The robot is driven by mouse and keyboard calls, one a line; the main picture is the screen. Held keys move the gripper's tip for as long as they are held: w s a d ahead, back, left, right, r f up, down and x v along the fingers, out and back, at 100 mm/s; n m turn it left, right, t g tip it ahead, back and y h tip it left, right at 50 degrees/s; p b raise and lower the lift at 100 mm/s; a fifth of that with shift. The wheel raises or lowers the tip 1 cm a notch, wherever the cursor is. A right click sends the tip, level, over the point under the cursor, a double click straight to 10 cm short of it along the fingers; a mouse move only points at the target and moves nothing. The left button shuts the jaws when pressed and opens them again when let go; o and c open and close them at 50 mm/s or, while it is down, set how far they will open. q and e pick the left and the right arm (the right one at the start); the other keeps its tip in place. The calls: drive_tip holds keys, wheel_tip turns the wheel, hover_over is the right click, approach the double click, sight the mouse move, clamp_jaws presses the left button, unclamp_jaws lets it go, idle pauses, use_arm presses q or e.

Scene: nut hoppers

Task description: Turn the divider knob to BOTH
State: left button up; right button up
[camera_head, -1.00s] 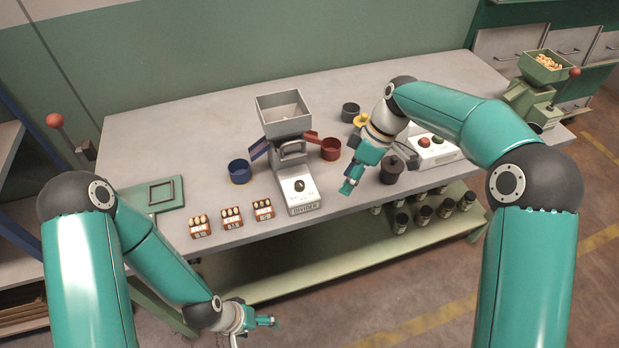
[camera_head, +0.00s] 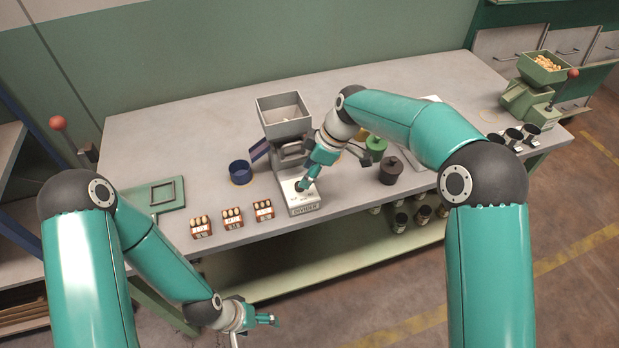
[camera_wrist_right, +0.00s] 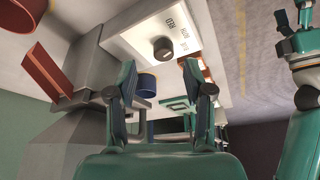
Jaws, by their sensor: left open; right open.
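The divider is a grey machine with a square hopper (camera_head: 284,114) on top and a white front panel (camera_head: 309,199). Its dark round knob (camera_wrist_right: 163,48) shows in the right wrist view, beside small printed labels; its pointer setting is too small to tell. My right gripper (camera_head: 303,184) is open over the panel and hides the knob in the head view. In the right wrist view its fingers (camera_wrist_right: 160,72) are apart and empty, and the knob lies just beyond the fingertips, apparently apart from them. My left gripper (camera_head: 270,320) is open and empty, low in front of the bench.
A blue cup (camera_head: 239,172) stands left of the divider; a red cup (camera_wrist_right: 18,12) and red chute (camera_wrist_right: 47,72) show in the right wrist view. Several nut packs (camera_head: 232,218) line the front edge.

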drive_tip(key=shift+x, duration=2.1)
